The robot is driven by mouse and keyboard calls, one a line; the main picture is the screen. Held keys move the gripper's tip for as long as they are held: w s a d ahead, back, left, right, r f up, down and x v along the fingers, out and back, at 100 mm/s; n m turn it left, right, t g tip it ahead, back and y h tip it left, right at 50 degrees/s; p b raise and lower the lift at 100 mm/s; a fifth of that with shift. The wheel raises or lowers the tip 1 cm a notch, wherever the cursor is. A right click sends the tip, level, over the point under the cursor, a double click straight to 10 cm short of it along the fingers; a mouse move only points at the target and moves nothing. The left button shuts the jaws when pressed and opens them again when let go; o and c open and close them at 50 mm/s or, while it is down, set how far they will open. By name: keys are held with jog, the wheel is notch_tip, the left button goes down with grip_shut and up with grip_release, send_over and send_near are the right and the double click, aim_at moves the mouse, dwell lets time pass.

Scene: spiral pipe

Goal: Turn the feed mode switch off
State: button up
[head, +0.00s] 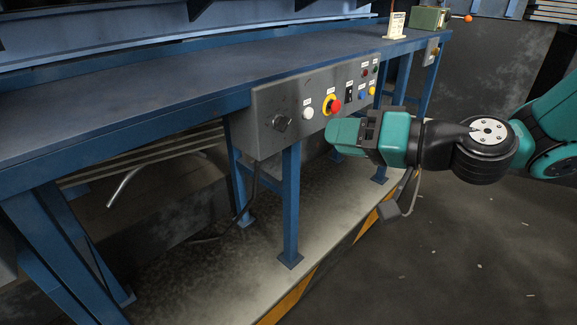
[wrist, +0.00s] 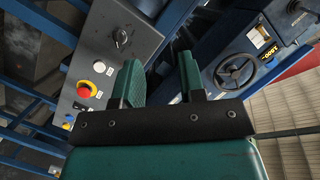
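A grey control panel (head: 262,103) is fixed to the front of the blue bench. A dark rotary knob (head: 281,122) sits at its left end; it also shows in the wrist view (wrist: 120,37). A small black switch (head: 350,93) sits farther right on the panel. The labels are too small to read, so I cannot tell which is the feed mode switch. My gripper (head: 329,133) is in front of the panel, below the red button and apart from it. In the wrist view its two green fingers (wrist: 158,63) are spread with nothing between them.
The panel also carries a white button (head: 308,113), a red emergency stop (head: 334,106) on yellow, and several small coloured buttons. Blue bench legs (head: 291,205) stand below. A handwheel (wrist: 237,70) shows right of my fingers. The floor at front right is clear.

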jog(key=w+d+f+m+t+b, duration=0.3)
jog(key=w+f+m+t+b, duration=0.15)
jog(key=f, duration=0.25)
jog(key=p, duration=0.5)
send_near(288, 124)
jog(key=shift+h, duration=0.4)
jog(key=x, duration=0.9)
jog(key=shift+w+a+r, duration=0.1)
jog(key=shift+a+r, duration=0.15)
jog(key=shift+a, duration=0.1)
jog(key=c, duration=0.6)
